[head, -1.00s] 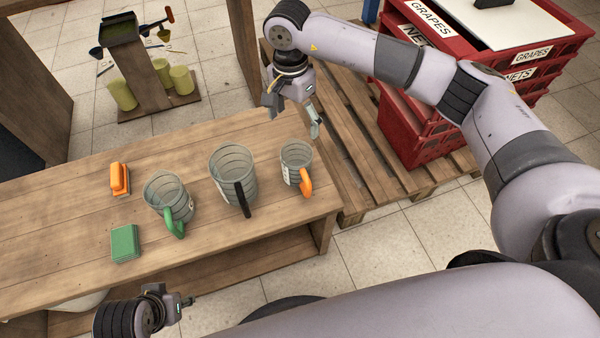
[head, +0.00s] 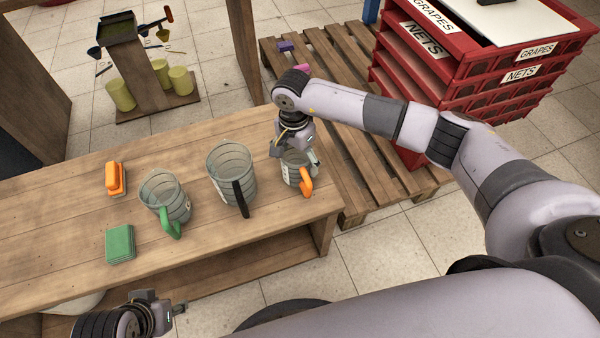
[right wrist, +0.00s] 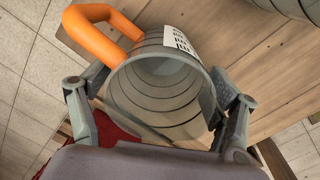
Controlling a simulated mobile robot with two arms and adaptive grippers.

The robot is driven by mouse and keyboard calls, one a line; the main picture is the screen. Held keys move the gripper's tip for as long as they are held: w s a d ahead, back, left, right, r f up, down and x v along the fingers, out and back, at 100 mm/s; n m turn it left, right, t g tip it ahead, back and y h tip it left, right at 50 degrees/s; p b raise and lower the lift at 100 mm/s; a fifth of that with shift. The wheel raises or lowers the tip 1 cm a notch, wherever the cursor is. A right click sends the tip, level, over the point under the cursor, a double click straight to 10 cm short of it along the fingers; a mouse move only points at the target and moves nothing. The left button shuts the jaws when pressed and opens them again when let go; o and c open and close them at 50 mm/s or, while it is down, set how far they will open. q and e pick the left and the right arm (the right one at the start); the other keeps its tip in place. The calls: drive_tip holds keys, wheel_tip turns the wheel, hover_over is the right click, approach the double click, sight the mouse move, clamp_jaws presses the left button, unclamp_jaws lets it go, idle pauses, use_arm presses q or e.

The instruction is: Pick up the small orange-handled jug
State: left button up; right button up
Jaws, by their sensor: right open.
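The small jug (head: 291,181) with the orange handle stands upright at the right end of the wooden bench, its handle toward me. My right gripper (head: 294,160) is over it, with its upper part hidden behind the fingers. In the right wrist view the grey ringed jug (right wrist: 158,92) lies between the two open fingers of my right gripper (right wrist: 158,105), with the orange handle (right wrist: 95,30) at upper left. I cannot tell whether the fingers touch the wall. My left gripper (head: 165,308) is low at the front left, away from the jugs; its jaw state is unclear.
A larger jug with a black handle (head: 229,168) stands just left, then a green-handled jug (head: 163,196). An orange brush (head: 116,179) and green sponge (head: 120,244) lie farther left on the bench (head: 70,205). Red crates (head: 410,120) stand on a pallet (head: 372,173) beyond.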

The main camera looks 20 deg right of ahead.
drive_tip(key=shift+f, duration=0.6)
drive_tip(key=shift+c, duration=0.2)
drive_tip(key=c, duration=1.2)
